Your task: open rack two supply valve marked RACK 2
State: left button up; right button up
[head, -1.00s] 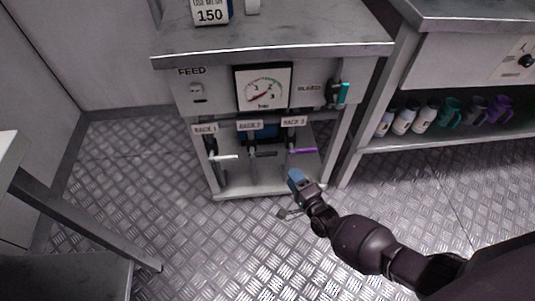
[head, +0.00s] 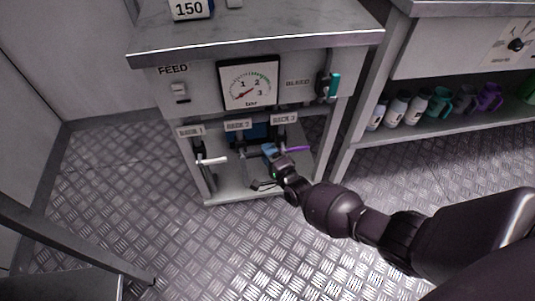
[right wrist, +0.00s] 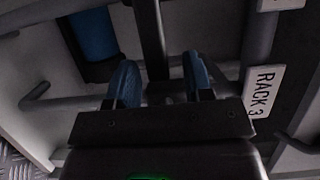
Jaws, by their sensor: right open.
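The RACK 2 label (head: 238,125) is the middle one of three valve labels under the bench top. The grey handle of its valve shows in the earlier head view; now my right gripper largely covers that spot. My right gripper (head: 268,151) is in front of the valve row, between the RACK 2 and RACK 3 labels. In the right wrist view its two blue fingertips (right wrist: 160,82) are apart, with a dark bar (right wrist: 150,38) beyond the gap. I cannot tell whether that bar is the handle. My left gripper is out of view.
The white RACK 1 handle (head: 212,160) is to the left and the purple RACK 3 handle (head: 298,149) close on the right. The RACK 3 label (right wrist: 263,92) is right of the fingers. A pressure gauge (head: 249,83) is above.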

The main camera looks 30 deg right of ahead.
jog(key=shift+w, duration=0.1)
grip_shut()
jog(key=shift+r, duration=0.2)
dwell(0.3)
